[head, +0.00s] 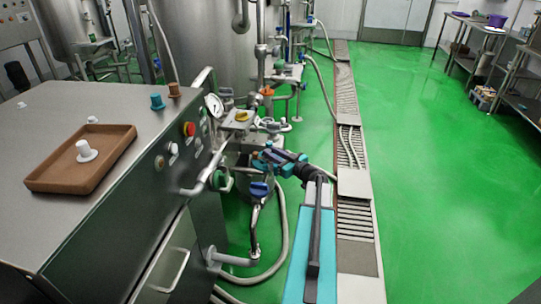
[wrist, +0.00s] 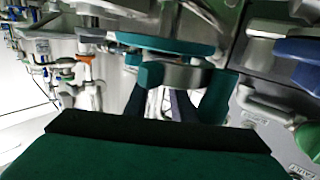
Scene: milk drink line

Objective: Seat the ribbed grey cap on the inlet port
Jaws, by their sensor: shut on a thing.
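My gripper (head: 272,157) is in front of the pipework beside the steel cabinet. In the wrist view its two teal fingers (wrist: 184,84) are shut on a grey, band-like piece, the grey cap (wrist: 183,76). Its ribs are too blurred to make out. A flat teal disc (wrist: 165,43) shows just beyond the cap; I cannot tell whether they touch. In the head view the cap cannot be told apart from the fingers. I cannot pick out the inlet port for certain; the gripper and cap may hide it.
The cabinet (head: 70,115) carries a brown tray (head: 50,186) with a white stepped piece (head: 86,151), and a teal cap (head: 157,101) and brown cap (head: 174,90). A gauge (head: 214,106), a blue valve handle (head: 258,188) and hoses crowd the gripper. The green floor (head: 440,170) at right is clear.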

